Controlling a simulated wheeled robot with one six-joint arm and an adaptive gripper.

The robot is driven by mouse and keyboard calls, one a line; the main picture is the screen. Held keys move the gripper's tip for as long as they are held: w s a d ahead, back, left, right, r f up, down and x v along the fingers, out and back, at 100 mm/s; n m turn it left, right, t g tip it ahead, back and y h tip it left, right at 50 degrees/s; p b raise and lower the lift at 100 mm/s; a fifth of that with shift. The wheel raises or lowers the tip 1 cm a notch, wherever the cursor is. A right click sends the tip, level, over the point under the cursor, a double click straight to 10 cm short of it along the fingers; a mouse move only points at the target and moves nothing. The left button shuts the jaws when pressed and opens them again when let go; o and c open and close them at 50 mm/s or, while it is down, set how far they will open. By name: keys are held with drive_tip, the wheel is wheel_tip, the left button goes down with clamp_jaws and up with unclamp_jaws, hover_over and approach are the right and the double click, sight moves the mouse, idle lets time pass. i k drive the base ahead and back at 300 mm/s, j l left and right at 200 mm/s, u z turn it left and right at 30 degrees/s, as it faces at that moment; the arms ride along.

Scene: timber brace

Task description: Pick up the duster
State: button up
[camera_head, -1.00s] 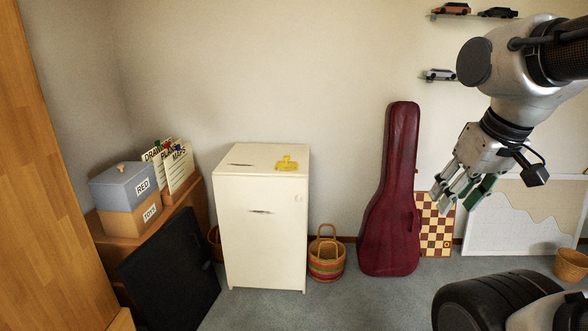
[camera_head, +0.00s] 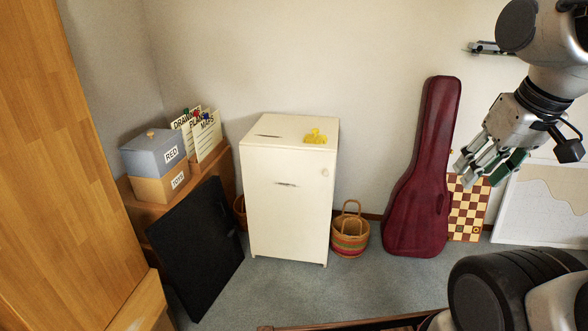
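A small crumpled yellow thing, which looks like the duster (camera_head: 316,136), lies on the top of a white cabinet (camera_head: 288,200), near its right side. My gripper (camera_head: 487,170) hangs at the right of the view, in front of the wall and chessboard, well apart from the cabinet. Its fingers point down and to the left and look spread, with green on one of them. I see nothing held between them.
A dark red guitar case (camera_head: 424,175) and a woven basket (camera_head: 350,236) stand right of the cabinet. A black panel (camera_head: 195,250) leans at the left, below boxes (camera_head: 155,165). A wooden edge (camera_head: 350,326) shows at the bottom. Grey carpet lies open before the cabinet.

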sight(315, 138)
drive_tip(key=i+l, duration=0.1)
drive_tip(key=i, duration=1.35)
drive_tip(key=i+l+u, duration=0.1)
drive_tip(key=i, duration=0.6)
